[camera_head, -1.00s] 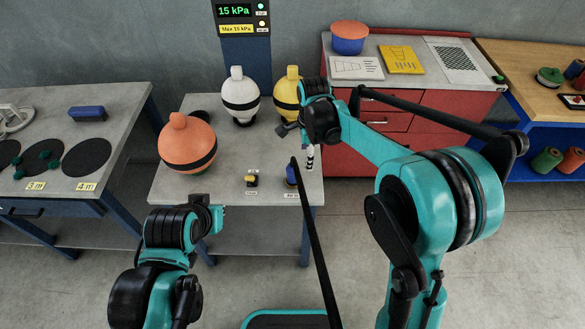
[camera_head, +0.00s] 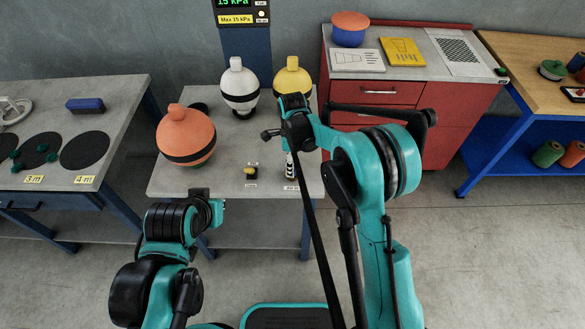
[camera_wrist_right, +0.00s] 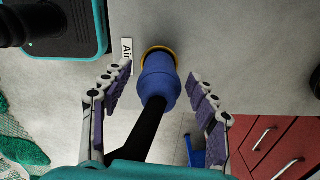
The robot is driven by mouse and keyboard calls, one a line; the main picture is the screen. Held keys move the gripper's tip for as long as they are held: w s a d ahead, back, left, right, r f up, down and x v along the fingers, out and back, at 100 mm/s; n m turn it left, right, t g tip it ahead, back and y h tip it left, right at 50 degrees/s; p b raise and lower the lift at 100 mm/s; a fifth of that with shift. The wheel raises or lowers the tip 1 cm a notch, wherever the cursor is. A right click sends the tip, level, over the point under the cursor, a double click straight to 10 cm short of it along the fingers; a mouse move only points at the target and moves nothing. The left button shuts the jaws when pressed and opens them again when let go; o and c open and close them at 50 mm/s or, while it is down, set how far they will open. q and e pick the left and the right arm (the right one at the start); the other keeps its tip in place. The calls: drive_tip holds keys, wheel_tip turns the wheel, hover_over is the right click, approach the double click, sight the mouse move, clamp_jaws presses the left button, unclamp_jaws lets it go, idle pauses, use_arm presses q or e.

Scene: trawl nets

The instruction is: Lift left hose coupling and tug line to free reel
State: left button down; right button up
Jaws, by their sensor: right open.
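The blue hose coupling (camera_wrist_right: 160,82) stands on the grey table (camera_head: 225,165) by the label "Air", near its front right edge. It has a yellow ring at its far end, and a black hose (camera_wrist_right: 146,130) runs from it; the hose (camera_head: 322,265) also crosses the head view. My right gripper (camera_wrist_right: 158,74) is open, one finger on each side of the coupling with gaps. In the head view it hides the coupling. A small yellow-and-black piece (camera_head: 251,172) sits to the left. My left gripper (camera_head: 208,205) is near the table's front edge; its fingers are unclear.
An orange buoy (camera_head: 187,138), a white buoy (camera_head: 240,90) and a yellow buoy (camera_head: 292,77) stand on the table. A pressure display post (camera_head: 245,45) rises behind. A red cabinet (camera_head: 440,110) is right, another grey table (camera_head: 115,105) left.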

clamp_jaws()
drive_tip(key=shift+r, duration=0.2)
wheel_tip(320, 180, up, 4)
drive_tip(key=shift+s+d+r+p, duration=0.1)
drive_tip(key=shift+r+p, duration=0.15)
drive_tip(key=shift+p, duration=0.7)
drive_tip(key=s+d+r+p, duration=0.2)
drive_tip(key=s+d+r, duration=0.4)
drive_tip(key=d, duration=0.4)
drive_tip(key=s+d+f+n+b, duration=0.2)
drive_tip(key=s+d+f+n, duration=0.1)
drive_tip(key=n, duration=0.7)
drive_tip(key=s+d+f+n+b, duration=0.2)
drive_tip(key=s+d+f+n, duration=0.2)
drive_tip(key=n, duration=0.5)
wheel_tip(320, 180, down, 3)
drive_tip(key=shift+d+r+n, duration=0.1)
drive_tip(key=shift+d+n, duration=0.25)
drive_tip(key=shift+n, duration=0.05)
